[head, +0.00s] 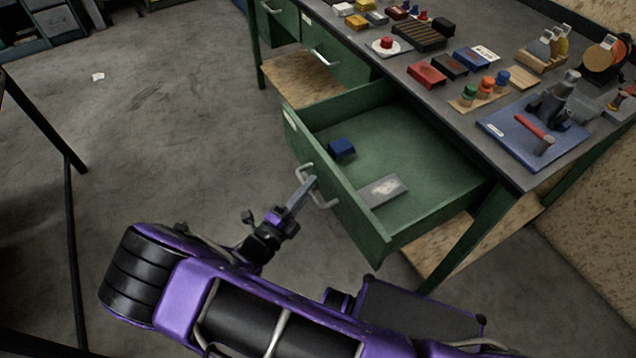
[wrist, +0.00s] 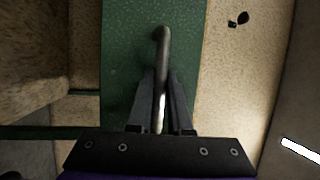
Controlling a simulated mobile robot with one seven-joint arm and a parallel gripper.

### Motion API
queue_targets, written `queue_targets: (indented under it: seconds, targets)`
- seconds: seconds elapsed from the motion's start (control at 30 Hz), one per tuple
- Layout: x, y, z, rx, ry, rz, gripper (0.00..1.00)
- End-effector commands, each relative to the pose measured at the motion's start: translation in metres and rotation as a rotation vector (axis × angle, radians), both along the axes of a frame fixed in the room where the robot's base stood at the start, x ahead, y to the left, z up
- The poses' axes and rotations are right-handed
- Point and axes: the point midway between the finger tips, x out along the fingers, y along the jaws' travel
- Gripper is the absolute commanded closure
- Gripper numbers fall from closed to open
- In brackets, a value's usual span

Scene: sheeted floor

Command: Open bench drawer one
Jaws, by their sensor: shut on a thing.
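The green bench drawer (head: 425,160) nearest me stands pulled well out from under the dark bench top. Inside it lie a small blue block (head: 341,148) and a flat grey piece (head: 383,190). Its metal handle (head: 323,199) is on the front panel. My gripper (head: 304,189) is at the left part of this handle. In the wrist view, the fingers of my gripper (wrist: 161,100) are shut around the handle bar (wrist: 162,50), against the green drawer front (wrist: 120,45). The number on the drawer label cannot be read.
Another green drawer (head: 335,60) with a handle is shut further back. The concrete floor (head: 150,150) at left is mostly clear. A dark table leg (head: 50,125) stands at far left.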

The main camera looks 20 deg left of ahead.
Motion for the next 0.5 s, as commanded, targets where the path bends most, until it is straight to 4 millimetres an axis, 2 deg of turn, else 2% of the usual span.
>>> queue_targets:
  seconds: [0.37,0.4,0.5]
  targets:
    - [-0.0016,0.0006,-0.0001,0.000,0.000,-0.002,1.00]
    - [-0.0015,0.0006,-0.0001,0.000,0.000,-0.002,0.79]
    - [-0.0014,0.0006,-0.0001,0.000,0.000,-0.001,0.61]
